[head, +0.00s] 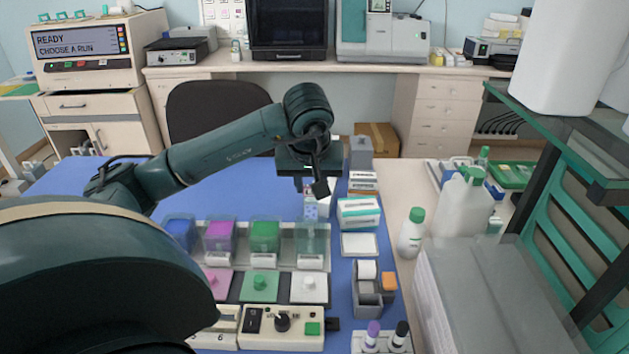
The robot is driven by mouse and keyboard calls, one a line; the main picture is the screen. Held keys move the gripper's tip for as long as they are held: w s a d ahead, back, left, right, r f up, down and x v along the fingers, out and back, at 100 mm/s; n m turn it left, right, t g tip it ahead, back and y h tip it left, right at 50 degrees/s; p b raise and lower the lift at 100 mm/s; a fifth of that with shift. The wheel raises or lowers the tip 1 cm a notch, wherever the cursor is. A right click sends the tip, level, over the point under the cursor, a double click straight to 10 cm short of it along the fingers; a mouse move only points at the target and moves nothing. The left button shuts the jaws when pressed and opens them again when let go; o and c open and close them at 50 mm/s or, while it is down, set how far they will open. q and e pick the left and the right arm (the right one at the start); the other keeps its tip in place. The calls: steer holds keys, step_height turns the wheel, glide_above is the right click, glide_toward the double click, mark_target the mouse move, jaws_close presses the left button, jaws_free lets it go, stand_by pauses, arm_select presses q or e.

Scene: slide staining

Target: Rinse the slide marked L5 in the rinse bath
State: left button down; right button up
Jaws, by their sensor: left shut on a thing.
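My left gripper (311,187) points down and is shut on a small glass slide (311,209). The slide hangs upright with bluish-purple marks on it. Any L5 mark is too small to read. The slide's lower end is at the top of a clear, colourless bath (313,246), at the right end of the row; I cannot tell whether it is inside the rim or just above. To its left stand a green bath (265,236), a purple bath (219,237) and a blue bath (180,234). My right gripper is not in view.
Loose lids, pink (217,283), green (259,286) and white (308,287), lie before the baths. A control box (282,326) stands in front. Boxes (359,212) and a white bottle (411,233) are close on the right.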

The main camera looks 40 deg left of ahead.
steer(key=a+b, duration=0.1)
steer(key=b, duration=0.3)
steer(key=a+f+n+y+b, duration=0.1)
steer(key=b, duration=0.1)
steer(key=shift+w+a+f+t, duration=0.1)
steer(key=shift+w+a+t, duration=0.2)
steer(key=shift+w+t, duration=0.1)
stand_by(0.3)
stand_by(1.0)
stand_by(1.0)
